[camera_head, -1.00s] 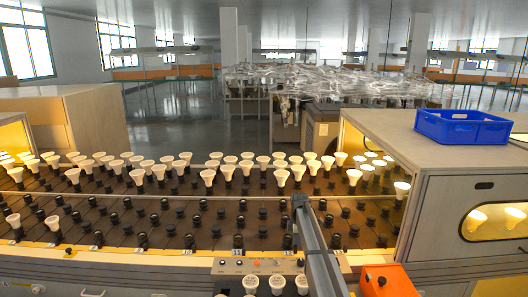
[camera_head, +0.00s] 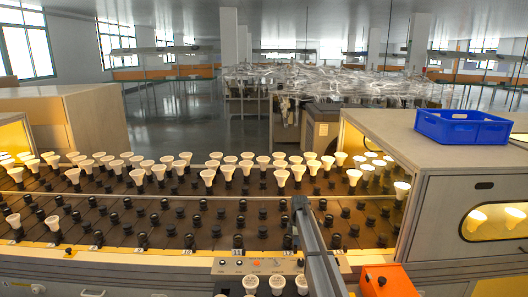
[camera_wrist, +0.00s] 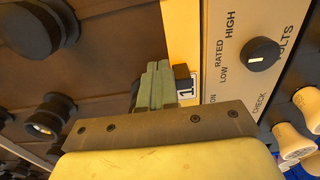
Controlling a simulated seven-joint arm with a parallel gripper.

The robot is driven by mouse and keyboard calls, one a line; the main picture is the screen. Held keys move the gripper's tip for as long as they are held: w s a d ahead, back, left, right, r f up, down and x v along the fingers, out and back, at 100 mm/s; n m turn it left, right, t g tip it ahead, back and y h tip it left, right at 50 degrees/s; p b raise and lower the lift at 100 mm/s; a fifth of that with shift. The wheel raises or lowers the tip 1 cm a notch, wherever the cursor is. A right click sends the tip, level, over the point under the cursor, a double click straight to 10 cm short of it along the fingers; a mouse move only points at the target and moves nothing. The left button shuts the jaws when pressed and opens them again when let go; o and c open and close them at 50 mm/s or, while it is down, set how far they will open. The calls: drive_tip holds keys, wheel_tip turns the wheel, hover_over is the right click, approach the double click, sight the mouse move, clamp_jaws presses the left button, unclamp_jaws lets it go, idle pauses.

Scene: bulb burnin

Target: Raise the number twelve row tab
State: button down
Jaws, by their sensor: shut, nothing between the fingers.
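In the wrist view my gripper (camera_wrist: 157,85) has its green-grey fingers shut and empty. The fingertips are beside a small dark tab (camera_wrist: 182,72) on the yellow strip. A white label (camera_wrist: 186,92) below the tab shows a "1"; any further digit is hidden by my gripper, so I cannot tell whether it reads twelve. I cannot tell whether the fingers touch the tab. In the head view my arm crosses the front edge of the rack, and the fingertips cannot be made out. Small number labels (camera_head: 238,253) line the yellow front strip there.
The dark rack (camera_head: 120,225) holds rows of sockets, with white bulbs (camera_head: 208,177) mostly in the back rows. A control panel with a knob (camera_wrist: 262,52) lies right of my fingers. Loose bulbs (camera_head: 277,284) stand in front. An orange box (camera_head: 388,281) and blue crate (camera_head: 462,127) are at right.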

drive_tip(key=shift+s+r, duration=0.3)
drive_tip(key=shift+s, duration=0.2)
idle(1.2)
drive_tip(key=shift+w+r, duration=0.1)
drive_tip(key=shift+r, duration=0.05)
drive_tip(key=shift+w+r, duration=0.6)
drive_tip(key=shift+r, duration=0.25)
drive_tip(key=shift+r, duration=0.2)
wheel_tip(320, 180, up, 6)
drive_tip(key=shift+f, duration=0.15)
idle(0.6)
drive_tip(key=shift+a, duration=0.1)
